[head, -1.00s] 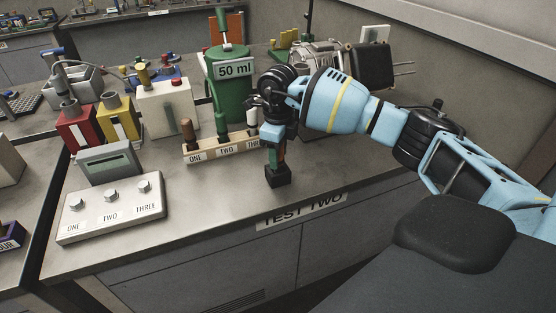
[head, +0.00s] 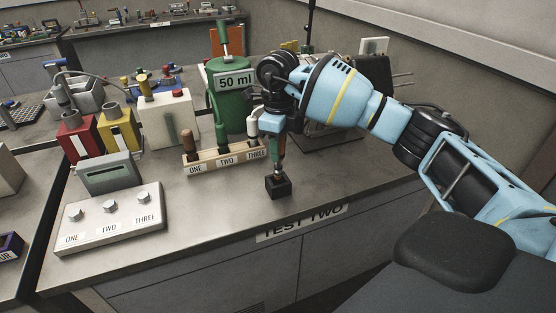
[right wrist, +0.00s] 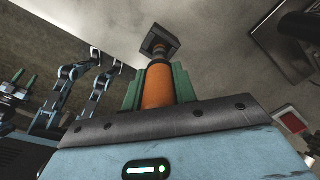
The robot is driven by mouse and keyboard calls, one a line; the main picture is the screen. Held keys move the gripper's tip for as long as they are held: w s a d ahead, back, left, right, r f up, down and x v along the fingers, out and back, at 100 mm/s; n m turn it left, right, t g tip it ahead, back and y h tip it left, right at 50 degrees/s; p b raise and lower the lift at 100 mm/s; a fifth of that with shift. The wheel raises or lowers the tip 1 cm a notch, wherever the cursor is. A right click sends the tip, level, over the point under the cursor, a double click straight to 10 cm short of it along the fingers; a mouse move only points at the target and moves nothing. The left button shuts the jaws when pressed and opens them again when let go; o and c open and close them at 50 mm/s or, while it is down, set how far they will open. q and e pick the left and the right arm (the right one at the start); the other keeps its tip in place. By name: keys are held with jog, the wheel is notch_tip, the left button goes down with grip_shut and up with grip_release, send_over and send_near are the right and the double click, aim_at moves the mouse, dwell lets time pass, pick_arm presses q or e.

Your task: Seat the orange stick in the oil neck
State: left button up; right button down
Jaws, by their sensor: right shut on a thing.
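My right gripper (head: 278,155) is shut on the orange stick (right wrist: 158,86), which sits between its green fingers in the right wrist view. The stick points down at a small dark square holder (head: 278,187) on the bench near the front edge. The holder also shows in the right wrist view (right wrist: 159,41). I cannot tell whether the stick's tip is still inside it. No neck is legibly marked oil. A red container (head: 78,143), a yellow container (head: 118,134) and a cream container (head: 168,122) with upright fittings stand at the left. My left gripper is not in view.
A wooden rack (head: 224,160) marked ONE, TWO, THREE is just left of the gripper. Behind it stands a green 50 ml vessel (head: 231,105). A control box (head: 108,220) with several knobs is at front left. Bare bench lies between box and holder.

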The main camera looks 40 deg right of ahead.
jog(key=shift+r, duration=2.3)
jog(key=shift+s+a+f+n, duration=0.25)
jog(key=shift+a+f+n, duration=0.1)
jog(key=shift+n, duration=0.35)
jog(key=s+a+f+n, duration=0.4)
jog(key=s+n, duration=0.5)
jog(key=n, duration=0.5)
jog(key=s+a+f+n, duration=0.5)
jog(key=s+a+n, duration=0.4)
jog(key=n, duration=0.5)
jog(key=shift+s+f, duration=0.25)
jog(key=shift+s, duration=0.05)
jog(key=shift+d, duration=0.1)
